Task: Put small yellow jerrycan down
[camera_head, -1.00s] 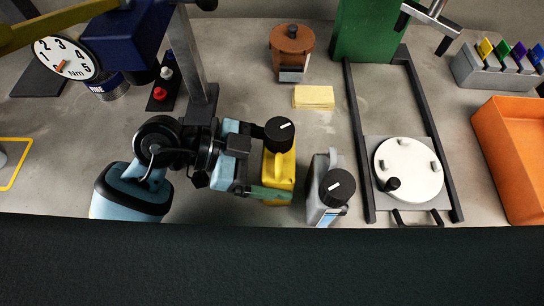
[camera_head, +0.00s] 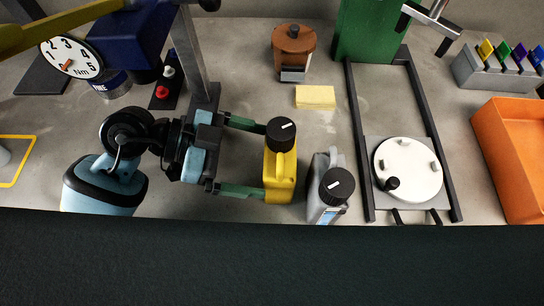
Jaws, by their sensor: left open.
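The small yellow jerrycan (camera_head: 281,177) with a black cap stands upright on the grey worktop, near its front edge. My left gripper (camera_head: 262,158) is to the left of the jerrycan. Its two green-grey fingers are spread wide, with tips close to the can's left side, one near the cap and one near the base. Nothing is held between them. I cannot tell whether the fingertips touch the can. My right gripper is not in view.
A grey jerrycan (camera_head: 325,195) with a black cap stands just right of the yellow one. A yellow sponge (camera_head: 315,96) lies behind. A black rail frame with a white disc (camera_head: 408,168) is farther right, then an orange tray (camera_head: 488,150). A grey post (camera_head: 193,60) rises behind my left gripper.

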